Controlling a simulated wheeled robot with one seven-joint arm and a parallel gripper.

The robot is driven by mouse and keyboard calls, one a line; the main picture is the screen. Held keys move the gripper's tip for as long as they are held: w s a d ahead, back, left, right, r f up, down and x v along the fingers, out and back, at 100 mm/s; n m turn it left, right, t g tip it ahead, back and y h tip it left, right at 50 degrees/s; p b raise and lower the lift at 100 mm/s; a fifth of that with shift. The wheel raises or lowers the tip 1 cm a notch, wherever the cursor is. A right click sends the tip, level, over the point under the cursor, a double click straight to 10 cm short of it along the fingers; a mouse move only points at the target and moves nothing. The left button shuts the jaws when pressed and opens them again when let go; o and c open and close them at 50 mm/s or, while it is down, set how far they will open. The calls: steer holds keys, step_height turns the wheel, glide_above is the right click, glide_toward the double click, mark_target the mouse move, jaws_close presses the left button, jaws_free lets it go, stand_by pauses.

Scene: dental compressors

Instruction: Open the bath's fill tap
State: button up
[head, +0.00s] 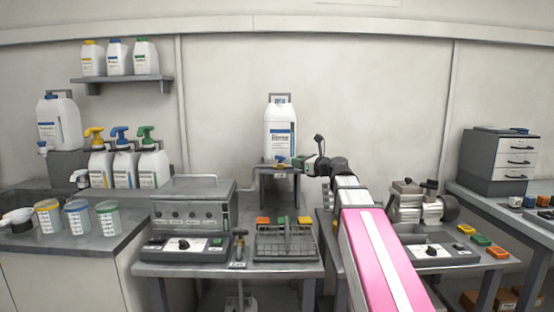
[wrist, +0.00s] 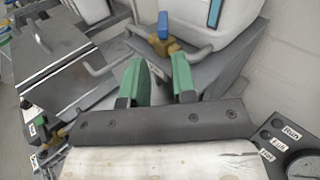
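A brass tap with a blue handle (wrist: 163,25) sits at the foot of a white jug in the wrist view. It is small in the head view (head: 281,163). A grey pipe (wrist: 110,62) runs from the tap side toward the lidded grey bath (head: 192,207). My gripper (wrist: 160,73) has two green fingers spread apart with nothing between them. The tap lies just beyond the fingertips, about in line with the gap, and looks apart from them. In the head view my gripper (head: 299,164) is just right of the tap.
The white jug (head: 280,130) stands on a grey stand (wrist: 202,70) behind the bench. A wire rack (head: 285,241) and a control box (head: 184,249) are on the bench in front. A gauge panel (wrist: 290,145) is close at the wrist view's lower right. A compressor (head: 420,205) stands right of my arm.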

mark_target(280, 157)
steer(key=shift+m+t, duration=0.3)
steer(key=shift+m, duration=0.3)
steer(key=x, duration=1)
steer(key=shift+w, duration=0.2)
jaws_close()
